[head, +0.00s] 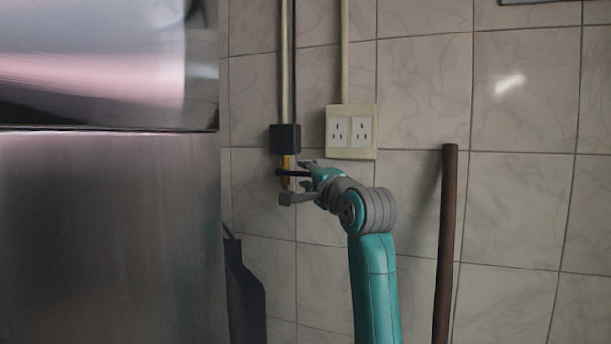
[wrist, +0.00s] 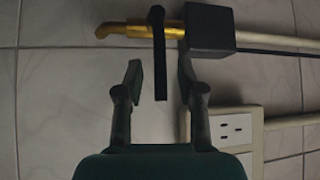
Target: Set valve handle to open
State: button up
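The brass valve body (head: 286,183) sits on a vertical pipe below a black box on the tiled wall. It also shows as a yellow fitting in the wrist view (wrist: 128,30). Its black lever handle (wrist: 158,55) stands across the line of the pipe. In the head view the handle (head: 291,173) is small and partly covered by my gripper. My gripper (head: 294,181) is at the valve with its fingers apart. In the wrist view my gripper (wrist: 159,70) has one finger on each side of the handle, with a visible gap on both sides.
The black box (wrist: 209,29) is close to the right finger. A socket plate (head: 351,154) is on the wall right of the pipe. A shiny metal cabinet (head: 110,240) fills the left. A brown pole (head: 446,245) stands at the right, and a dark object (head: 245,295) hangs low.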

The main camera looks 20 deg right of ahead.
jog(key=shift+w+a+r, duration=0.1)
jog(key=shift+w, duration=0.35)
grip_shut()
jog(key=shift+w, duration=0.1)
